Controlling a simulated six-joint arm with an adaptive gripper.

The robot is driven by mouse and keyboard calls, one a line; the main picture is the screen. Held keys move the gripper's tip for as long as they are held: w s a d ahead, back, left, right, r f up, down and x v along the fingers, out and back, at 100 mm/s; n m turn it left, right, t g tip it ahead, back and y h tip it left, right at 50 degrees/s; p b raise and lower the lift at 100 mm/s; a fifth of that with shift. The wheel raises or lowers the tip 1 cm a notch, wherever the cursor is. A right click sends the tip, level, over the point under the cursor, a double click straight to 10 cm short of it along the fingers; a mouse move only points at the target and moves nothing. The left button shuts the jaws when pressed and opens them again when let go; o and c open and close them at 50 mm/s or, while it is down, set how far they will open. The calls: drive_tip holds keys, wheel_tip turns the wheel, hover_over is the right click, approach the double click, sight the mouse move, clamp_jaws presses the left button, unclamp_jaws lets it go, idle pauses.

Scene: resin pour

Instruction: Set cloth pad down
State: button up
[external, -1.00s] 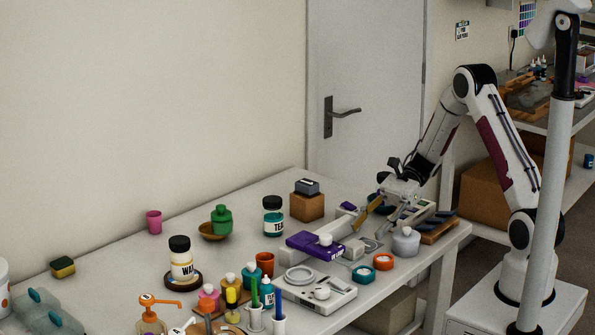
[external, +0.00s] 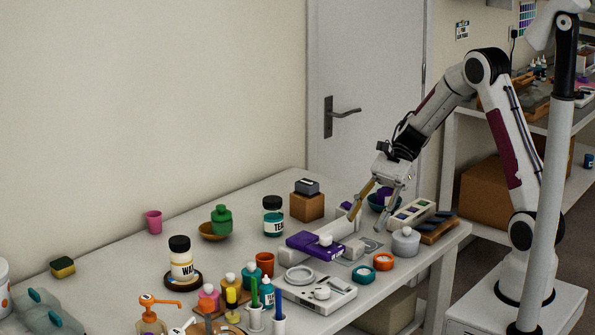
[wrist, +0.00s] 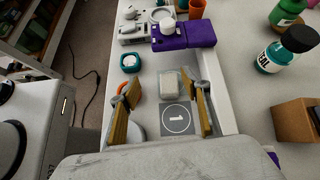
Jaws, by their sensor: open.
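In the external view the pad (external: 352,248) shows small beside the purple block. My gripper (external: 365,222) is open and raised above the mat. In the wrist view its two yellowish fingers (wrist: 168,92) stand on either side of the pad and mat, apart from the pad, with nothing between them.
A purple block (wrist: 184,35) and a white long bar (external: 335,231) border the mat. Many bottles crowd the front of the table; the back left is clearer.

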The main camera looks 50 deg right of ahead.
sight(352, 243)
drive_tip(key=shift+d+f+m+h, duration=0.35)
drive_tip(key=shift+d+m+h, duration=0.05)
drive_tip(key=shift+d+h, duration=0.1)
drive_tip(key=shift+w+d+f+m+t, duration=0.2)
drive_tip(key=shift+d+f+m+t, duration=0.1)
drive_tip(key=shift+d+f+m, duration=0.1)
drive_tip(key=shift+a, duration=0.1)
drive_tip(key=shift+x, duration=1.25)
drive_tip(key=shift+w+x, duration=0.2)
drive_tip(key=shift+x, duration=1.15)
drive_tip(key=shift+w+x, duration=0.2)
drive_tip(key=shift+x, duration=1.1)
